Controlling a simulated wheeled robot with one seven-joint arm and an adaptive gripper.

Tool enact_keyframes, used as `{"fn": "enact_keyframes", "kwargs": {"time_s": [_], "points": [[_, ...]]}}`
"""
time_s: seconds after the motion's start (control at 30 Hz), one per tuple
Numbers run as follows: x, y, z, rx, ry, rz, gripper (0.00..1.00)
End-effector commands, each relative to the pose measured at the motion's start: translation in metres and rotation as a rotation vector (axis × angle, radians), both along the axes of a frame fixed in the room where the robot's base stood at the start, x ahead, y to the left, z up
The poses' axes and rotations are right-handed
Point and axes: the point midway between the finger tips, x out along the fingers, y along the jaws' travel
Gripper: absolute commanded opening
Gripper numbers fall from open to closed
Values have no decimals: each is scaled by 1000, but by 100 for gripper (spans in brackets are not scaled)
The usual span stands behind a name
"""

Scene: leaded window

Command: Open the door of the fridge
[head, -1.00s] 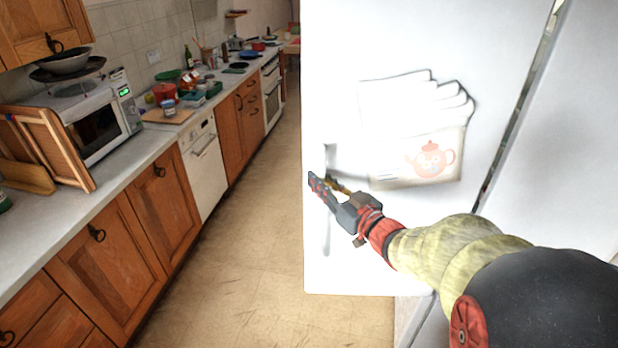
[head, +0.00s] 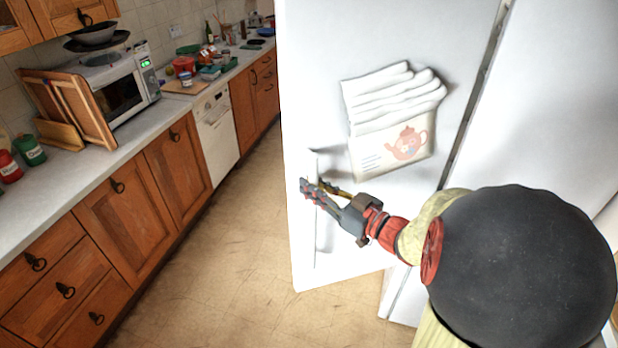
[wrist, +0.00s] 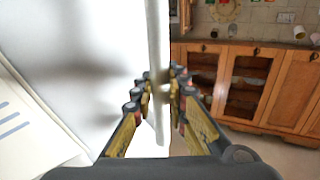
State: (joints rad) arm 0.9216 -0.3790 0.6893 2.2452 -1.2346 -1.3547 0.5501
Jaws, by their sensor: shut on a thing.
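The white fridge door (head: 330,70) fills the middle of the head view. Its upright white handle (head: 317,245) is near the left edge. My gripper (head: 316,189) is shut on this handle, at about its middle. In the wrist view the handle (wrist: 158,45) runs upright between the two fingers of my gripper (wrist: 161,88), with the white door face to the left. A dark strip runs down the right side of the door, beside another white panel (head: 540,110). The inside of the fridge is not visible. I cannot tell how far the door stands open.
A holder with a teapot picture (head: 392,145) and white sheets is on the door. Wooden cabinets (head: 125,215) and a counter with a microwave (head: 122,92) line the left side. The tiled floor (head: 225,265) between cabinets and door is clear.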

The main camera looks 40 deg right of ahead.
Motion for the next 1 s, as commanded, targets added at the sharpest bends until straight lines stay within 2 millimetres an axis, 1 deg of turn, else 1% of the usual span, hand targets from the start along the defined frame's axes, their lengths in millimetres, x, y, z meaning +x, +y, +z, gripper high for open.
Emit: {"fn": "enact_keyframes", "kwargs": {"time_s": [0.03, 0.23, 0.7, 0.73, 1.0], "points": [[-3, 0, 3, 0, -3, -2, 0], [-9, 0, 2, -1, -3, -6, 0], [-10, 1, 2, -2, -4, -6, 0], [-10, 1, 2, -2, -4, -6, 15], [-10, 1, 1, -1, -2, -6, 30]]}}
